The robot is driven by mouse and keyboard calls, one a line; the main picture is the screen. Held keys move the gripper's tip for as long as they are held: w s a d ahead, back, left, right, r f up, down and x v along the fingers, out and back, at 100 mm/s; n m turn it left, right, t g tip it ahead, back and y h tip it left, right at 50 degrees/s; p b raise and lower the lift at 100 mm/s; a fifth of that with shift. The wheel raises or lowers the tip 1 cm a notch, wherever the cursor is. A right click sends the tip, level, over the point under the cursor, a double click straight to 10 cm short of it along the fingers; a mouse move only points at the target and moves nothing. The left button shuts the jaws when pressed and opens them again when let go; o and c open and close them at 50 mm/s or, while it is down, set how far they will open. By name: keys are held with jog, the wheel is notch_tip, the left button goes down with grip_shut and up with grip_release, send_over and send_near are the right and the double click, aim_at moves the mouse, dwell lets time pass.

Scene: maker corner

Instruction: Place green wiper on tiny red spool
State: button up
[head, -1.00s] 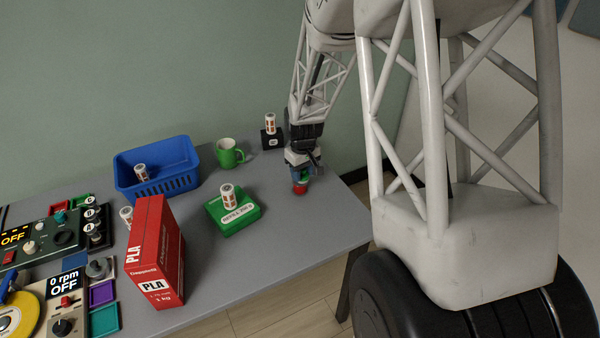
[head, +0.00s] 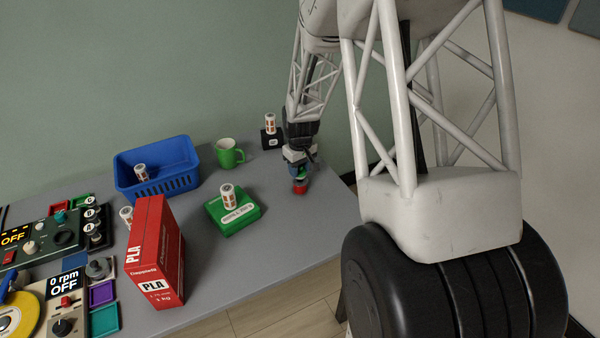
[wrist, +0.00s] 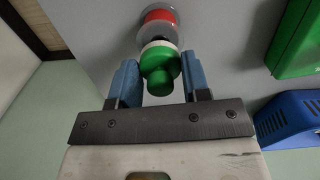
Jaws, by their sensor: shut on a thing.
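The green wiper (wrist: 160,68), a round green knob with a pale disc under it, is between the two blue fingers of my gripper (wrist: 160,78) in the wrist view. My gripper is shut on it. The tiny red spool (wrist: 158,16), with a red middle and grey flange, shows just beyond the wiper. In the head view the red spool (head: 300,189) is on the table directly below my gripper (head: 300,174), and only a little green shows between them. I cannot tell whether wiper and spool touch.
To the left are a green box (head: 250,213) with a labelled spool on it, a green mug (head: 228,158), a blue basket (head: 180,185) and a red PLA box (head: 147,265). A black stand (head: 270,143) is behind. The table's right edge is close to my gripper.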

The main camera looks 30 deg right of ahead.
jog(key=shift+f, duration=1)
jog(key=shift+f, duration=0.15)
jog(key=o, duration=0.9)
notch_tip(320, 180, up, 12)
jog(key=shift+r, duration=0.15)
jog(key=shift+r, duration=0.1)
